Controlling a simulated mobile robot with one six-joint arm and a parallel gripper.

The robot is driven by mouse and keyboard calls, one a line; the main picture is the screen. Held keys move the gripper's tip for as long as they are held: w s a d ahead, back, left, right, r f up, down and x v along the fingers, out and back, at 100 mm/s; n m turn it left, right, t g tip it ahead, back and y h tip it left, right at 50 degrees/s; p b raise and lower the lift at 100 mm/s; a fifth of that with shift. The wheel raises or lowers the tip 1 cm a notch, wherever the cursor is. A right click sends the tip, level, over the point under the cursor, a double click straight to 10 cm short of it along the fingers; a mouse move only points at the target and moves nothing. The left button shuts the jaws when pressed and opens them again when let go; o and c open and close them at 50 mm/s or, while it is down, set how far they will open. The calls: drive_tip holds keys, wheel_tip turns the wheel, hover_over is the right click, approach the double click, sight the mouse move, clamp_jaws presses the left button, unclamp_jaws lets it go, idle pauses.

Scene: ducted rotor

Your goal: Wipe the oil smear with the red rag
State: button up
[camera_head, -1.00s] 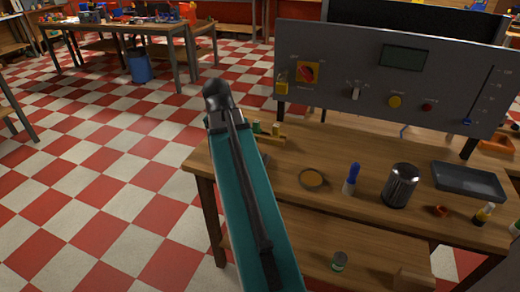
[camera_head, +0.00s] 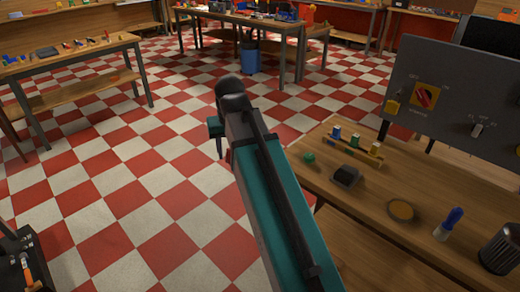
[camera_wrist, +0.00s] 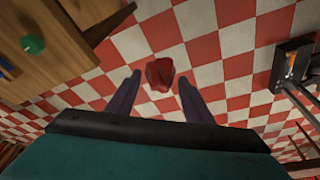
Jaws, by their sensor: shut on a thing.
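The red rag (camera_wrist: 160,73) is a small crumpled bundle between the fingertips of my gripper (camera_wrist: 159,79) in the wrist view. My gripper is shut on it and holds it over the checkered floor, beside the wooden bench (camera_head: 345,205).
On the bench stand a green knob (camera_head: 308,157), a dark block (camera_head: 346,175), a rack of coloured pieces (camera_head: 352,147), a blue-topped bottle (camera_head: 448,223) and a metal can (camera_head: 499,250). A grey control panel (camera_head: 450,100) rises behind. A dark box (camera_head: 25,265) stands lower left. Open floor lies left.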

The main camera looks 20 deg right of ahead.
drive_tip(key=a, duration=0.1)
drive_tip(key=a+n, duration=0.1)
drive_tip(key=a, duration=0.1)
drive_tip(key=a+n, duration=0.1)
drive_tip(key=a, duration=0.1)
drive_tip(key=shift+w+a+r+y, duration=0.25)
drive_tip(key=shift+w+y, duration=0.05)
drive_tip(key=shift+w, duration=0.05)
